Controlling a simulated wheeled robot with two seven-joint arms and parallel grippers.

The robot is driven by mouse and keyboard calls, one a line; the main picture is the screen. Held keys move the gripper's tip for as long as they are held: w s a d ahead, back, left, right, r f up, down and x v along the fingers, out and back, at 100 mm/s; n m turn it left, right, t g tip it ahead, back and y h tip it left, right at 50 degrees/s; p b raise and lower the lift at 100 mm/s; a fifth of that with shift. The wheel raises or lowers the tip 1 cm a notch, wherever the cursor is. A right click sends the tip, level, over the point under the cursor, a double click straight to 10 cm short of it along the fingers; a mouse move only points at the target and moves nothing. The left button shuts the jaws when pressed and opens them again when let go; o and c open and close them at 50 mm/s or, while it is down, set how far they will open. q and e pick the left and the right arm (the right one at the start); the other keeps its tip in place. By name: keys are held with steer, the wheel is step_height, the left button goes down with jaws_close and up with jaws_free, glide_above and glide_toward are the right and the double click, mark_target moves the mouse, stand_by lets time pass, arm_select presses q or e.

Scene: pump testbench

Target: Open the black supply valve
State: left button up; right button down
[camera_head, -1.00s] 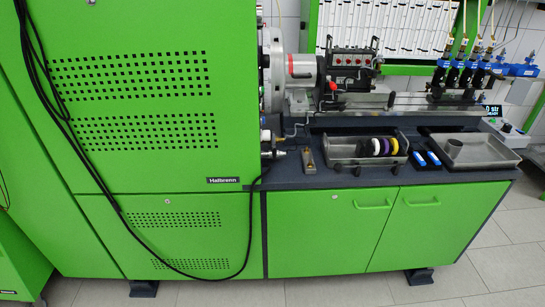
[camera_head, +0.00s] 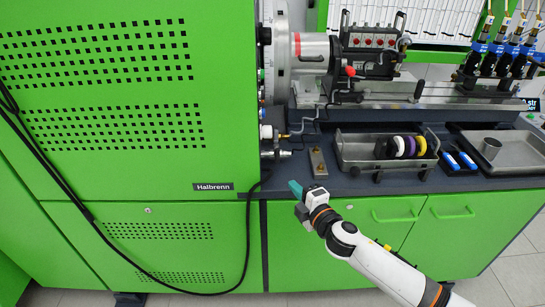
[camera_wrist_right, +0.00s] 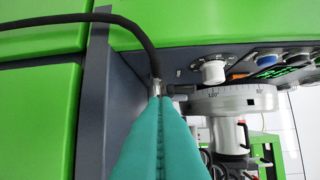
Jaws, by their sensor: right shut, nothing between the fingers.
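I cannot make out the black supply valve for certain in either view. A metal fitting (camera_head: 276,154) sticks out low on the cabinet's right side, where a black hose comes up. A white knob (camera_head: 266,132) sits just above it and also shows in the right wrist view (camera_wrist_right: 213,72). My right gripper (camera_head: 295,188) has teal fingers, shut and empty, in front of the bench edge, below and right of the fitting. In the right wrist view its fingertips (camera_wrist_right: 158,98) overlap the hose end (camera_wrist_right: 154,85); contact cannot be told. My left gripper is out of view.
The black hose (camera_head: 247,235) loops across the green cabinet (camera_head: 120,170). On the bench are a metal bracket plate (camera_head: 317,160), a tray (camera_head: 355,158) with coloured rings, blue blocks (camera_head: 459,161) and a second tray (camera_head: 520,160). A graduated disc (camera_wrist_right: 235,101) stands beside the knob.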

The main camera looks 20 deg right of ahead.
steer(key=r, duration=0.1)
steer(key=a+r+n, duration=0.1)
steer(key=r, duration=0.1)
steer(key=shift+r+t+y, duration=0.1)
steer(key=shift+t+y, duration=0.2)
steer(key=shift+y, duration=0.1)
steer(key=shift+w, duration=0.1)
steer(key=x, duration=1)
steer(key=shift+p, duration=0.35)
